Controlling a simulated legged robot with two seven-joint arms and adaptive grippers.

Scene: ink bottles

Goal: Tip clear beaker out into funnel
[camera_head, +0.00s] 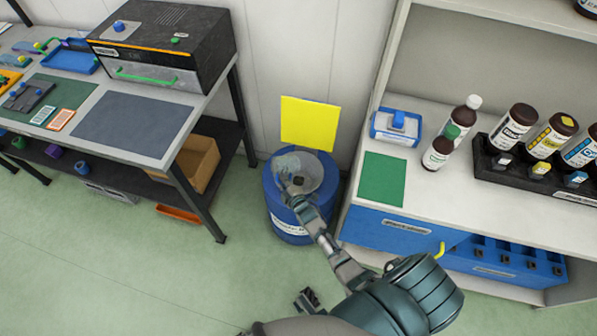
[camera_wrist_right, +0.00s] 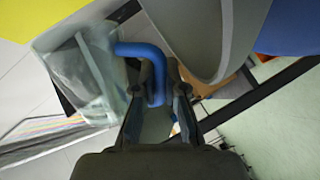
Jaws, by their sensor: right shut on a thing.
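My right gripper (camera_head: 293,188) is over the top of the blue drum in the head view. In the right wrist view the gripper (camera_wrist_right: 158,100) is shut on the blue handle (camera_wrist_right: 143,50) of the clear beaker (camera_wrist_right: 80,70). The beaker looks tilted there. In the head view the beaker (camera_head: 287,162) is a faint see-through shape over the funnel (camera_head: 328,176), partly hidden by the gripper. The funnel is a grey round bowl on the drum; its rim also shows in the wrist view (camera_wrist_right: 225,70). I cannot tell whether liquid is in the beaker. My left gripper is out of view.
The blue drum (camera_head: 287,226) stands on the floor between the left workbench (camera_head: 125,122) and the right shelf unit (camera_head: 425,175). A yellow sheet (camera_head: 309,122) is behind it. Brown bottles (camera_head: 515,125) stand on the shelf. Open floor (camera_head: 130,265) lies at lower left.

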